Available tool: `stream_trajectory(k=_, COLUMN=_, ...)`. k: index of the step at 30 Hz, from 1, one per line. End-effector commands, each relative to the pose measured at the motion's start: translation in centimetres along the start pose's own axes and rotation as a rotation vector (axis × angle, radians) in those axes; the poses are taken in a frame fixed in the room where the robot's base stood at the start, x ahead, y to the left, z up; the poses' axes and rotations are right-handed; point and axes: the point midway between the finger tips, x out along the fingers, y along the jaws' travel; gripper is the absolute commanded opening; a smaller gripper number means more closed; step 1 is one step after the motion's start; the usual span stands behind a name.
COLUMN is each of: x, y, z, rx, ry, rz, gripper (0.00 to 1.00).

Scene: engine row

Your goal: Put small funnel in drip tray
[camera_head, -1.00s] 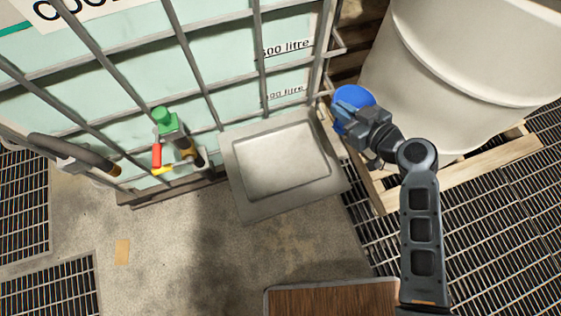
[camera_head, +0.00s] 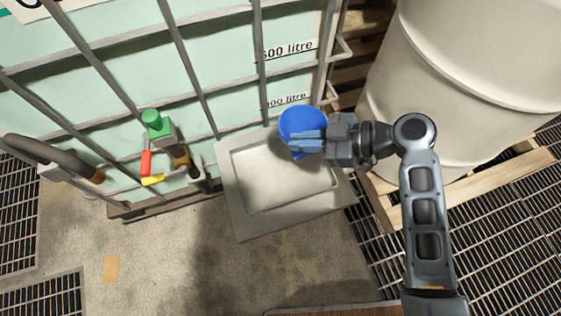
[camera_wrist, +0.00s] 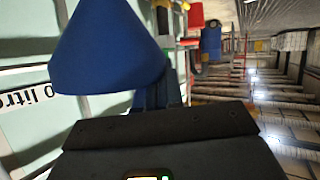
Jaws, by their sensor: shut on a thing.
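The small funnel (camera_head: 302,124) is blue and cone-shaped. My gripper (camera_head: 308,142) is shut on it and holds it over the back right part of the drip tray. In the wrist view the funnel (camera_wrist: 105,50) fills the upper left, and part of my gripper (camera_wrist: 158,90) shows beside it. The drip tray (camera_head: 247,224) is a shallow grey square tray on the floor in front of the caged tank. The funnel and gripper hide its back right corner. How high the funnel is above the tray is hard to tell.
The caged tank (camera_head: 225,70) stands behind the tray, with a green-capped valve (camera_head: 157,125) and red and yellow handles at its left. A cream drum (camera_head: 465,80) on a wooden pallet (camera_head: 475,190) stands at the right. The concrete floor (camera_head: 180,250) in front is clear.

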Motion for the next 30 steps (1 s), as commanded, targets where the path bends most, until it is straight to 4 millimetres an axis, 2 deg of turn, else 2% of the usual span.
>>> stream_trajectory(k=3, x=2.4, y=-1.5, z=0.3, rx=0.001, ry=0.001, rz=-0.002, gripper=0.00)
stream_trajectory(k=9, x=4.7, y=-2.8, z=0.8, rx=0.000, ry=0.001, rz=0.000, gripper=0.00)
stream_trajectory(k=13, x=5.3, y=-3.0, z=1.3, rx=0.001, ry=0.000, rz=0.001, gripper=0.00)
stream_trajectory(k=21, x=6.6, y=-3.2, z=4.3, rx=0.000, ry=0.000, rz=0.001, gripper=0.00)
stream_trajectory(k=29, x=6.7, y=-3.2, z=4.5, rx=-0.001, ry=0.000, rz=0.002, gripper=0.00)
stream_trajectory(k=30, x=6.7, y=-3.2, z=4.5, rx=0.000, ry=0.000, rz=0.002, gripper=0.10)
